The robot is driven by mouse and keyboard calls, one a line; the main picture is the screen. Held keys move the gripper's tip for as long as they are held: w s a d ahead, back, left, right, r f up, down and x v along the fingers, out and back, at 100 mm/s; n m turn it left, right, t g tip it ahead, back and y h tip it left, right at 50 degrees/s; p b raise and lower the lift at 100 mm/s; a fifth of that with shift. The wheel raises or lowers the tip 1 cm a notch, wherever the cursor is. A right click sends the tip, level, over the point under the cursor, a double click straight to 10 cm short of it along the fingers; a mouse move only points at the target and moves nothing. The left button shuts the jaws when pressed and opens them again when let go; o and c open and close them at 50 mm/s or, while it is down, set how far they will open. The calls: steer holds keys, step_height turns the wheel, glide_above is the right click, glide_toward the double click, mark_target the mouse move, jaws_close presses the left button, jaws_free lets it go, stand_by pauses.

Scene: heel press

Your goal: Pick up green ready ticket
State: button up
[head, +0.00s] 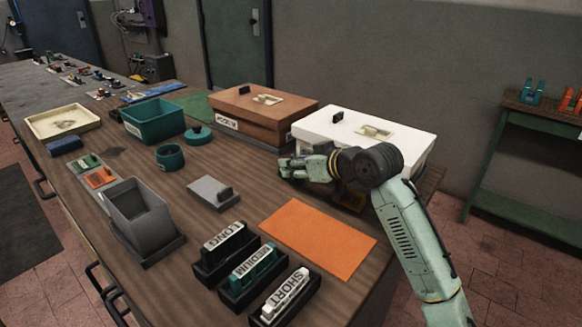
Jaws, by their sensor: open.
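A small green ticket (88,161), likely the ready ticket, lies at the left side of the workbench (232,150), just behind a similar orange ticket (101,178). Any writing on the tickets is too small to read. My gripper (286,168) is open over the right part of the bench, in front of the white box. It is well to the right of the green ticket and apart from it. The fingertips are small and partly overlap in this view.
A grey open bin (136,205) stands just in front of the tickets. Brown (240,122) and white (400,140) boxes stand behind. An orange mat (318,238) is bare.

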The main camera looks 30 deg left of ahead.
steer(key=shift+w+a+f, duration=0.15)
steer(key=shift+a+f, duration=0.2)
steer(key=shift+a, duration=0.3)
steer(key=shift+c, duration=0.3)
steer(key=c, duration=0.9)
